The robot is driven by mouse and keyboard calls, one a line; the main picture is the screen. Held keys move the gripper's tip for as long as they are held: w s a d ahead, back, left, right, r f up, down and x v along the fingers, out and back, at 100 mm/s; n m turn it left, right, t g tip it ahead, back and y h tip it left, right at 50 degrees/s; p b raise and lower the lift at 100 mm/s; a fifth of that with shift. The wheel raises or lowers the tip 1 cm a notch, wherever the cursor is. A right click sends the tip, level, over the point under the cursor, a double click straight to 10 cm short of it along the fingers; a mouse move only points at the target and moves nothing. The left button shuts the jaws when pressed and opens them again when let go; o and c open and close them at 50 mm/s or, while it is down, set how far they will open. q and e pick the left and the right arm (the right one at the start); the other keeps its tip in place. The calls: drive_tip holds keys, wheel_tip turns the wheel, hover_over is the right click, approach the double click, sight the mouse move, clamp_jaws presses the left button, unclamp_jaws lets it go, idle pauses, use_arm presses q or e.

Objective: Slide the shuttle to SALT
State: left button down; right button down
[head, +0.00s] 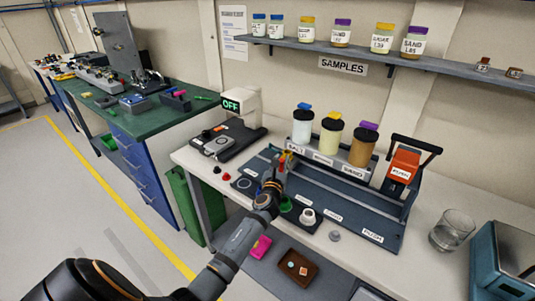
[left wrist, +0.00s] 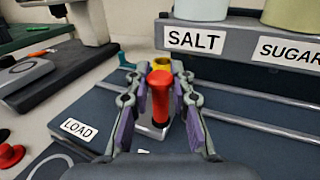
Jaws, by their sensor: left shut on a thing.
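The shuttle is a small grey carriage (left wrist: 152,128) with an upright red handle (left wrist: 160,88) and a yellow part (left wrist: 162,63) behind it. My left gripper (left wrist: 160,108) is shut on the red handle, a purple-padded finger on each side. In the left wrist view the shuttle stands left of the middle of the SALT sign (left wrist: 194,40), near its left end, and beyond the LOAD label (left wrist: 79,129). In the head view my left gripper (head: 275,180) partly hides the shuttle, below the white SALT hopper (head: 302,128).
The SUGAR hopper (head: 331,138) and brown SAND hopper (head: 362,150) stand right of SALT. Two rails run right along the blue deck (head: 385,222). An orange PUSH unit (head: 403,166) is at the right end. An OFF display (head: 232,105) stands left. A glass (head: 452,231) is far right.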

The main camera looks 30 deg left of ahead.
use_arm(q)
drive_tip(key=d, duration=0.5)
drive_tip(key=shift+s+f, duration=0.1)
drive_tip(key=shift+s, duration=0.15)
drive_tip(key=c, duration=1.3)
unclamp_jaws()
drive_tip(key=v, duration=1.2)
